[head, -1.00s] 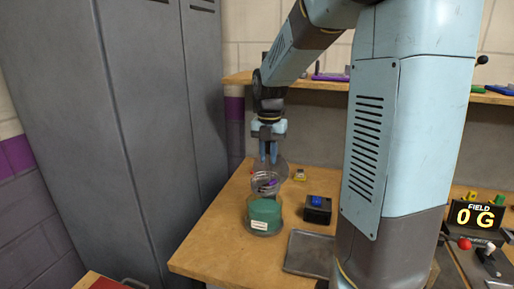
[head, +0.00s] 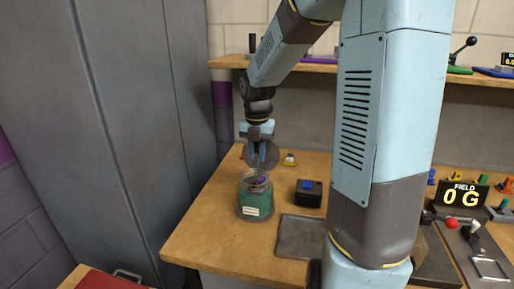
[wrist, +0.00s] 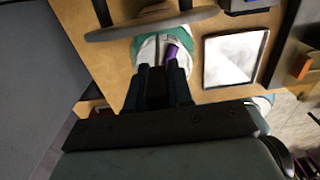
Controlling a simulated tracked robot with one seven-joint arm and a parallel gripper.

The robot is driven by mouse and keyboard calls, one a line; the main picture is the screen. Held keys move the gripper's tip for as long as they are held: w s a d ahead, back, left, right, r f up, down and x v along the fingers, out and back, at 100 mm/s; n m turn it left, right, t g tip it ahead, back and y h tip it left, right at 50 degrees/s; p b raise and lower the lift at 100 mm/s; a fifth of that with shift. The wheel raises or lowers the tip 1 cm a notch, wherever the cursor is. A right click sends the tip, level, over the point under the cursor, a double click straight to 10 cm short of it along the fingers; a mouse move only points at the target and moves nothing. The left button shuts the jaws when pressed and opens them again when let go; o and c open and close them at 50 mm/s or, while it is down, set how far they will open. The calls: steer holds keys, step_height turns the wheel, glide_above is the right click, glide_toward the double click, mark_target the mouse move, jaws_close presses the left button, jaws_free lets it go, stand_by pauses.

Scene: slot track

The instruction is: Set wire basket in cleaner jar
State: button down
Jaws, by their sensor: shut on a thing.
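The cleaner jar (head: 257,205) is clear glass with green liquid and a pale label, upright on the bench. A grey round lid (head: 250,149) stands up behind its mouth; the wrist view shows this lid (wrist: 150,22) nearly edge-on. My gripper (head: 262,165) points down over the jar and is shut on the wire basket (head: 256,180). The basket is at the jar's mouth, with its lower part seemingly inside the jar. Something purple (wrist: 171,48) shows in it. The fingers hide part of the basket, and its depth is hard to tell.
A black box with a blue top (head: 308,193) stands right of the jar, and a grey tray (head: 301,237) lies in front of that. A small yellow item (head: 289,159) is behind. A grey locker (head: 140,120) stands left, and a shelf (head: 440,79) runs above the bench.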

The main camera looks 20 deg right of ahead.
mark_target(257, 176)
steer(key=shift+f, duration=4.3)
steer(key=shift+f, duration=0.1)
steer(key=c, duration=0.9)
jaws_free()
step_height(257, 176, up, 14)
steer(key=shift+f, duration=0.1)
steer(key=s+r+m+t, duration=0.2)
steer(key=s+m, duration=0.5)
steer(key=m, duration=0.2)
steer(key=s+a+r+m+t, duration=0.1)
steer(key=s+r+m, duration=0.2)
steer(key=s+m, duration=0.4)
steer(key=s+r+m+t, duration=0.2)
steer(key=s+m, duration=0.6)
steer(key=m, duration=0.5)
steer(key=shift+a+r+t, duration=0.2)
steer(key=shift+r+t, duration=0.1)
steer(key=shift+r, duration=0.25)
